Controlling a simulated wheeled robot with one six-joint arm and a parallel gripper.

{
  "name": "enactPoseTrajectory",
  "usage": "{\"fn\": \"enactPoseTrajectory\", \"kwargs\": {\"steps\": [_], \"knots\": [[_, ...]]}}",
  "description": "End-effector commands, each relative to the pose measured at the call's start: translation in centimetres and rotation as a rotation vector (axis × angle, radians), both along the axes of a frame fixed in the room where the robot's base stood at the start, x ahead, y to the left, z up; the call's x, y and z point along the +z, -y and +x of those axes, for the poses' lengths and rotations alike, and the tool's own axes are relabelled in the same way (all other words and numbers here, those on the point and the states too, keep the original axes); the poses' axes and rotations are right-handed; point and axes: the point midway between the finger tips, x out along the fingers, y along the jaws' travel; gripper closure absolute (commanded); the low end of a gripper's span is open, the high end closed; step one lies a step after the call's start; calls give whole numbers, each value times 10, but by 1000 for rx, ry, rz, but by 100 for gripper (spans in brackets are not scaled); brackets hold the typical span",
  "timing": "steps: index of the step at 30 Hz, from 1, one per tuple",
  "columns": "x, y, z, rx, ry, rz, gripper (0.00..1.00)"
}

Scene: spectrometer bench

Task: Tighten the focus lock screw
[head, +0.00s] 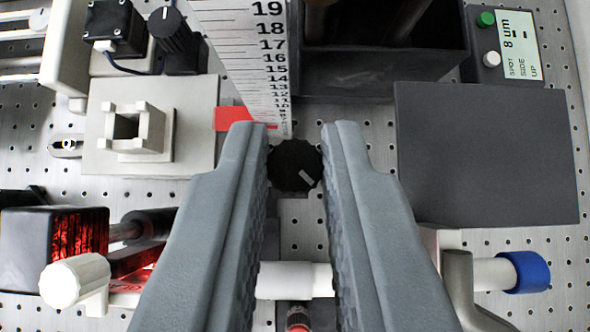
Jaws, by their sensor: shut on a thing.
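A round black knob (295,166) with a pale index mark sits between the tips of my gripper (295,155), just below the foot of an upright white scale. The mark points to the lower right. The grey fingers meet the knob's left and right sides, so my gripper is shut on it. No label shows that names it as the focus lock screw. The shaft under the knob is hidden.
The white scale (245,50) with a red pointer (233,119) rises just beyond the fingertips. A dark box (485,150) stands right, a white holder (135,135) left. A display (520,45) reads "8 um", "SPOT SIDE UP". A white bar (300,278) crosses below the fingers.

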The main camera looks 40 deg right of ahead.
Motion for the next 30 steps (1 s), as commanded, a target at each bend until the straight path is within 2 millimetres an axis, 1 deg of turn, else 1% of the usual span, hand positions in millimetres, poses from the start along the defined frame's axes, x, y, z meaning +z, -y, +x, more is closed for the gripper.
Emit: {"fn": "enactPoseTrajectory", "kwargs": {"steps": [9, 18, 24, 30], "knots": [[-1, -4, 4, -301, -2, -1, 100], [-1, -5, 6, -556, -2, 0, 100], [-2, -5, 7, -678, -4, 0, 100], [-1, -5, 7, -753, -2, 1, 100]]}}
